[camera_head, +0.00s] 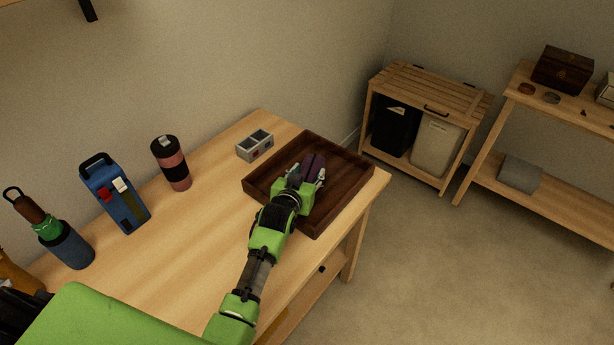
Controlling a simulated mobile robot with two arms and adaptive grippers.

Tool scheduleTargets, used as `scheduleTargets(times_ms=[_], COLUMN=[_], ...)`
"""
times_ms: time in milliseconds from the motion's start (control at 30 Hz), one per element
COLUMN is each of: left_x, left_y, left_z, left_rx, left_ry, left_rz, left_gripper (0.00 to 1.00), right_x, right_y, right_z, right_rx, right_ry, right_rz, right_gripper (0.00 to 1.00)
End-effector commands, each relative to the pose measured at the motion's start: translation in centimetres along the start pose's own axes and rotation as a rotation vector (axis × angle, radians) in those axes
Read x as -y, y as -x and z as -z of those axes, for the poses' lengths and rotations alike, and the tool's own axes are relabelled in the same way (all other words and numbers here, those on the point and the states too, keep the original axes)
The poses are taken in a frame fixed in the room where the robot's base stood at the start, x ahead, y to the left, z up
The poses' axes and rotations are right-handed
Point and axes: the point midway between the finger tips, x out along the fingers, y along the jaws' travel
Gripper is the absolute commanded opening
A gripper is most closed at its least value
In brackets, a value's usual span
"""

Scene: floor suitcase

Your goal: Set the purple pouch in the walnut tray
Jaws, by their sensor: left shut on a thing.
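The purple pouch (312,165) is a small dark purple piece at the tip of my left gripper (306,180). My left gripper is shut on it, with a finger showing on either side. The walnut tray (346,163) is a dark brown, square, low-walled tray at the far right end of the wooden table. The gripper and pouch are over the inside of the tray. I cannot tell whether the pouch touches the tray floor. The gripper hides part of the pouch and of the tray's near left side. My right gripper is not in view.
A grey two-compartment box (255,146) stands just behind the tray. A pink and black tumbler (171,163), a blue case (114,194) and a bottle in a blue holder (66,245) line the wall side. The table's middle is clear. A slatted cabinet (427,96) and shelf stand beyond.

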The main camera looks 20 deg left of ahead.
Motion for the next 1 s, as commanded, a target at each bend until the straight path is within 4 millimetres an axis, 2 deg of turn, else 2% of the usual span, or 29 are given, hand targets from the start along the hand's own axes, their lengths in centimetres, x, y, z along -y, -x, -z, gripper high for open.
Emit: scheduleTargets(times_ms=[100,267,300,333,767,867,1000], left_x=[0.0,0.0,0.0,0.0,0.0,0.0,0.1], left_y=[0.1,-0.1,0.0,0.0,0.4,1.4,3.9], left_z=[-0.1,-0.3,-0.3,-0.3,-0.1,-0.1,-0.1], left_rx=[0.005,0.005,0.006,0.006,0.005,0.004,0.004], left_ry=[0.000,0.000,0.000,0.000,0.000,0.000,0.000], left_rz=[0.000,0.000,0.000,0.000,0.000,0.001,0.001], left_gripper=[0.20,0.20,0.54,0.61,0.61,0.61,0.61], right_x=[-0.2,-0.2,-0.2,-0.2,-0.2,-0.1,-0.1], right_y=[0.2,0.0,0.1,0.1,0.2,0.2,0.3], right_z=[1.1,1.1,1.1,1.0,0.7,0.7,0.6], right_rx=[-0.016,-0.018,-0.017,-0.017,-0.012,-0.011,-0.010], right_ry=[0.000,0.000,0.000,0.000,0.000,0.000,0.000], right_rz=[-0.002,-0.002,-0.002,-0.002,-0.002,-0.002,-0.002], right_gripper=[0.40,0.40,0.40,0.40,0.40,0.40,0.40])
